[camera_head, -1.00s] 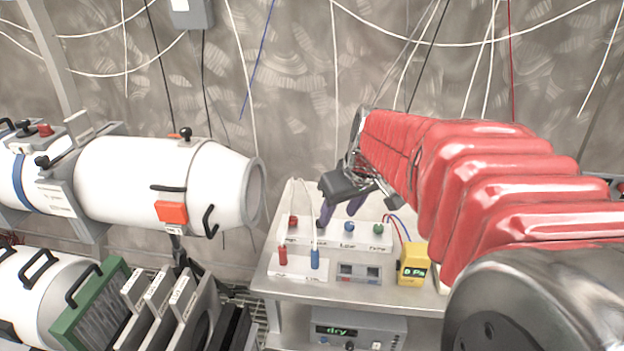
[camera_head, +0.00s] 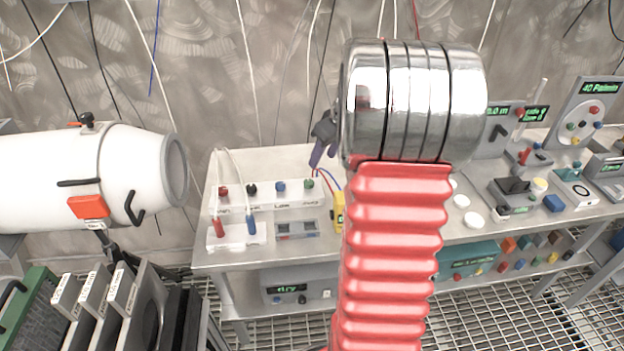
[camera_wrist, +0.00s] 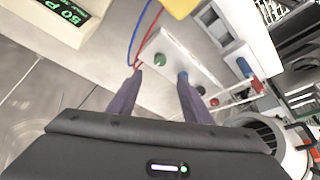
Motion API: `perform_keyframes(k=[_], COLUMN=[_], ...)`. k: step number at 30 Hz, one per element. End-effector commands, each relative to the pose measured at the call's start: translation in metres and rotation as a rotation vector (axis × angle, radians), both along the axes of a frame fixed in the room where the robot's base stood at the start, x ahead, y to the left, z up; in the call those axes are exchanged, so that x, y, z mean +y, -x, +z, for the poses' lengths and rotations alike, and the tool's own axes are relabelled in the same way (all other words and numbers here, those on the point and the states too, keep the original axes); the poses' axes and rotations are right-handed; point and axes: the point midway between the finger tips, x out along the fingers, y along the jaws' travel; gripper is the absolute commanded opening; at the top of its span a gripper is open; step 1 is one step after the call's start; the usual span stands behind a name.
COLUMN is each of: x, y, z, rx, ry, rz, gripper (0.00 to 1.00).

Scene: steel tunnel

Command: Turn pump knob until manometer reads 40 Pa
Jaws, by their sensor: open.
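A white box (camera_head: 264,201) with a row of red, black, blue and green knobs stands on the steel bench; its labels are too blurred to read surely. The green knob (camera_head: 309,183) is at its right end; it also shows in the wrist view (camera_wrist: 160,60). My gripper (camera_head: 317,160) is open and empty above and behind the green knob. In the wrist view its fingers (camera_wrist: 158,78) point down at the box, with the green knob between and beyond the tips. The yellow manometer (camera_head: 338,213) is partly hidden by my arm; its reading is not visible.
Red and blue wires (camera_wrist: 140,32) run close to the green knob. Red and blue plugs (camera_head: 251,226) stand in front of the box. Several devices with displays (camera_head: 575,118) crowd the bench's right side. A white cylinder (camera_head: 80,178) is at left.

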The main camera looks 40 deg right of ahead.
Motion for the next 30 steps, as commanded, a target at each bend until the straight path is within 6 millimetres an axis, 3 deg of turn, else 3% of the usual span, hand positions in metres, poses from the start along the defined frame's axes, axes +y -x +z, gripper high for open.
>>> perform_keyframes(k=[11,30], x=[0.001,0.001], y=[-0.006,-0.043], z=[-0.015,-0.104], rx=[0.001,0.003], ry=[-0.002,-0.002], rz=[0.001,0.001], gripper=[0.45,0.45])
